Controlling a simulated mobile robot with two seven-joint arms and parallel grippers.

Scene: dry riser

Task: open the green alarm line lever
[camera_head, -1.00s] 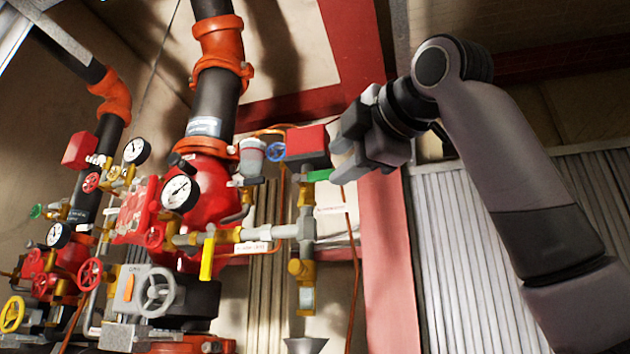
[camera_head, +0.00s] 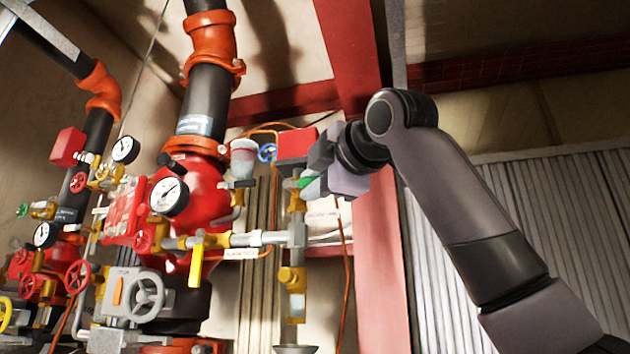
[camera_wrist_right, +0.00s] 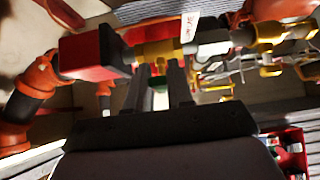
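The green alarm line lever (camera_head: 306,182) is on the brass and grey alarm pipe, just below a red box (camera_head: 296,146). My right gripper (camera_head: 312,172) reaches it from the right and hides most of it. In the right wrist view, the two dark fingers (camera_wrist_right: 158,90) stand apart, and the green lever (camera_wrist_right: 159,82) shows between their tips. I cannot tell whether either finger touches it. My left gripper is in neither current view.
A yellow lever (camera_head: 196,262), a pressure gauge (camera_head: 169,196) and a blue handwheel (camera_head: 267,152) are left of my right gripper. A red column (camera_head: 372,240) stands behind it. A grey handwheel (camera_head: 145,298) is lower left.

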